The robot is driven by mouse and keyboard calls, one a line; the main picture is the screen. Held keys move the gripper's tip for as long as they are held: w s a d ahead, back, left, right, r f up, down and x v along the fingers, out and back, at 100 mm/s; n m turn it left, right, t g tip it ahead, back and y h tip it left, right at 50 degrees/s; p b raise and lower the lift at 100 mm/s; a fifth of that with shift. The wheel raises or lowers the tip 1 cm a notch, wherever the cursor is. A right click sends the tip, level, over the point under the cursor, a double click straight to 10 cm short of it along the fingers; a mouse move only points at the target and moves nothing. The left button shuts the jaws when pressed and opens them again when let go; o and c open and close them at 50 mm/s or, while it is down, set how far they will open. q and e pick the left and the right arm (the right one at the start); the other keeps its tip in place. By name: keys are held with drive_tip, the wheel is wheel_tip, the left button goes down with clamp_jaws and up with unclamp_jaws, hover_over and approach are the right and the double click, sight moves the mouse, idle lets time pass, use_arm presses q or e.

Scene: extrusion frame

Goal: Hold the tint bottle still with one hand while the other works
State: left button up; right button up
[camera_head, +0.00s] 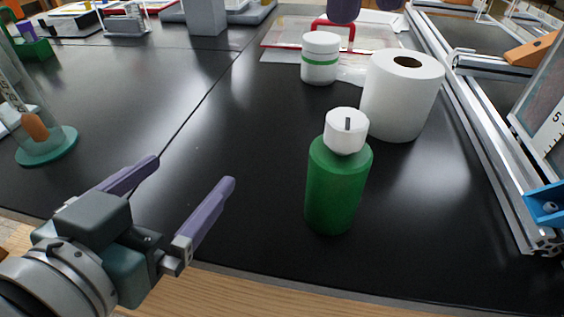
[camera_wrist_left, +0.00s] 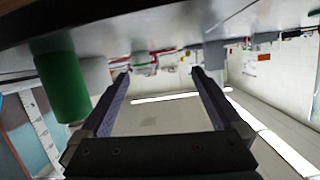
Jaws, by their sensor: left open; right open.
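The green bottle (camera_head: 338,188), which I take as the tint bottle, stands upright near the table's front edge. Its white cap (camera_head: 346,129) bears a dark mark. In the left wrist view the green bottle (camera_wrist_left: 62,88) shows at the left, outside the fingers. My left gripper (camera_head: 193,171) is open and empty, left of the bottle and apart from it. Its purple fingers also show in the left wrist view (camera_wrist_left: 160,72). Two purple tips at the top edge look like my right gripper (camera_head: 364,8), open, far from the bottle and mostly out of frame.
A white paper roll (camera_head: 402,95) stands close behind the bottle at right. A white jar with a green band (camera_head: 320,58) stands further back. An aluminium frame (camera_head: 480,130) runs along the right. A clear cylinder on a green base (camera_head: 48,148) stands left. The black tabletop between is clear.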

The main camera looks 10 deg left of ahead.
sight(317, 199)
use_arm(q)
drive_tip(key=d+h, duration=0.1)
drive_tip(key=d+m+t+h, duration=0.1)
drive_tip(key=d+m+h, duration=0.1)
drive_tip(key=d, duration=0.1)
drive_tip(key=shift+s+h, duration=0.3)
drive_tip(key=s+d+m+h, duration=0.2)
drive_tip(key=d+h, duration=0.1)
drive_tip(key=s+d+m+h, duration=0.1)
drive_tip(key=d+h, duration=0.1)
drive_tip(key=shift+s+d+f, duration=0.25)
drive_tip(key=shift+s, duration=0.05)
drive_tip(key=shift+d+h, duration=0.25)
drive_tip(key=shift+h, duration=0.15)
drive_tip(key=x, duration=0.9)
drive_tip(key=shift+w+d+f, duration=0.15)
drive_tip(key=shift+d, duration=0.15)
drive_tip(key=shift+c, duration=0.2)
